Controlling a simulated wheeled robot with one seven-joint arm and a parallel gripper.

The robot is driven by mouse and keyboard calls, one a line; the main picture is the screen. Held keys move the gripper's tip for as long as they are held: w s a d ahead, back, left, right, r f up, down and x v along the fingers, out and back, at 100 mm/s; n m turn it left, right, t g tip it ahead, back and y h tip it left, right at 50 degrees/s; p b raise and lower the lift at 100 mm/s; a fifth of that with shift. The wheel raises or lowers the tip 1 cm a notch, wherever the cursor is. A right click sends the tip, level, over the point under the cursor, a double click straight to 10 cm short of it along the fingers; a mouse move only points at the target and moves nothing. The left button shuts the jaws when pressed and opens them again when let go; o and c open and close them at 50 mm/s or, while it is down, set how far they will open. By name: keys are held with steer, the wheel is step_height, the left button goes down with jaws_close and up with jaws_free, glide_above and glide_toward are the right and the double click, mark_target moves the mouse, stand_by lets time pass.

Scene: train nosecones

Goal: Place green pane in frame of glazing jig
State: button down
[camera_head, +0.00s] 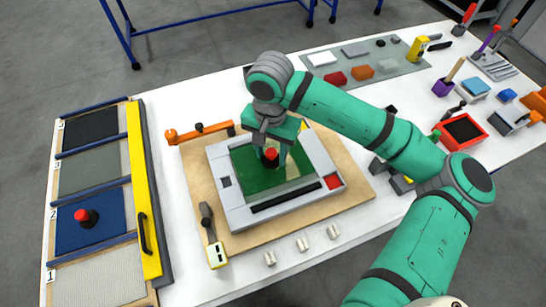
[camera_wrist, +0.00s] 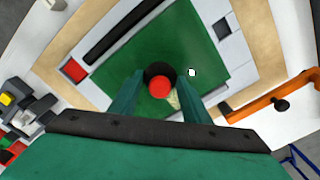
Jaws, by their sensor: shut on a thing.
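The green pane (camera_head: 252,179) lies over the opening of the grey frame of the glazing jig (camera_head: 236,212), turned a little against the opening, with a lighter strip showing along one side. I cannot tell whether it is fully seated. In the wrist view the green pane (camera_wrist: 148,52) fills most of the frame's inside. A red-topped black knob (camera_wrist: 159,84) stands on the pane. My gripper (camera_head: 271,158) points down over the pane and is shut on this knob, with one finger on each side. The wrist view shows my gripper (camera_wrist: 158,95) around the knob.
The jig sits on a wooden board with an orange clamp (camera_head: 200,132) at its back left and a yellow-ended clamp (camera_head: 215,250) at its front left. A rack at left holds a blue pane (camera_head: 100,222) with a red knob. Several small white blocks lie in front of the board.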

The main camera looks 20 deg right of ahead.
mark_target(273, 159)
steer(key=shift+w+d+f, duration=0.2)
steer(key=shift+f, duration=0.05)
steer(key=shift+w+d+f, duration=0.15)
steer(key=shift+f, duration=1.6)
steer(key=shift+f, duration=0.1)
steer(key=c, duration=1)
jaws_free()
step_height(273, 159, up, 12)
steer(key=shift+r, duration=0.15)
